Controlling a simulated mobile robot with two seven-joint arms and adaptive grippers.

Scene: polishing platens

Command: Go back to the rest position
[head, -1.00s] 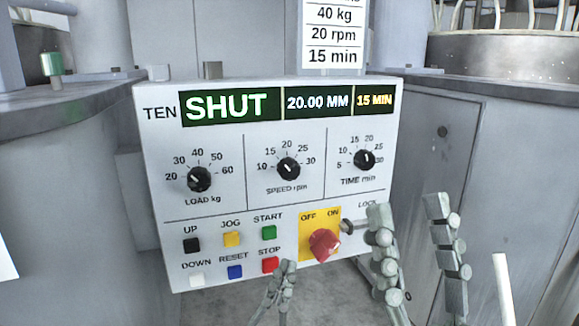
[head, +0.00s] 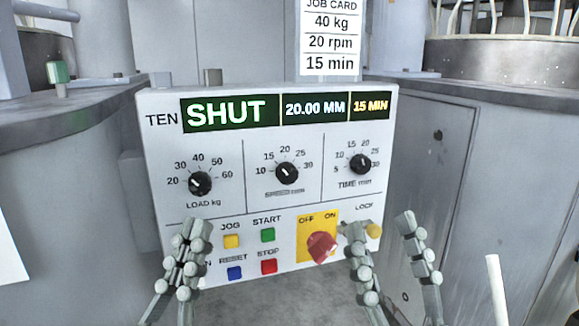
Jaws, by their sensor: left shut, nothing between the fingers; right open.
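My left gripper (head: 191,232) is shut and empty in front of the lower left of the control panel (head: 270,140). It hides the UP and DOWN buttons. My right gripper (head: 380,226) is open at the panel's lower right edge. Its left finger is in front of the panel beside the red OFF/ON knob (head: 321,247), and its right finger is beyond the panel's right edge. I cannot tell whether either gripper touches the panel.
The display (head: 230,112) reads SHUT, 20.00 MM and 15 MIN. A job card (head: 330,40) stands above the panel. Grey machine housings (head: 60,180) flank it on both sides. A white rod (head: 496,285) rises at the lower right.

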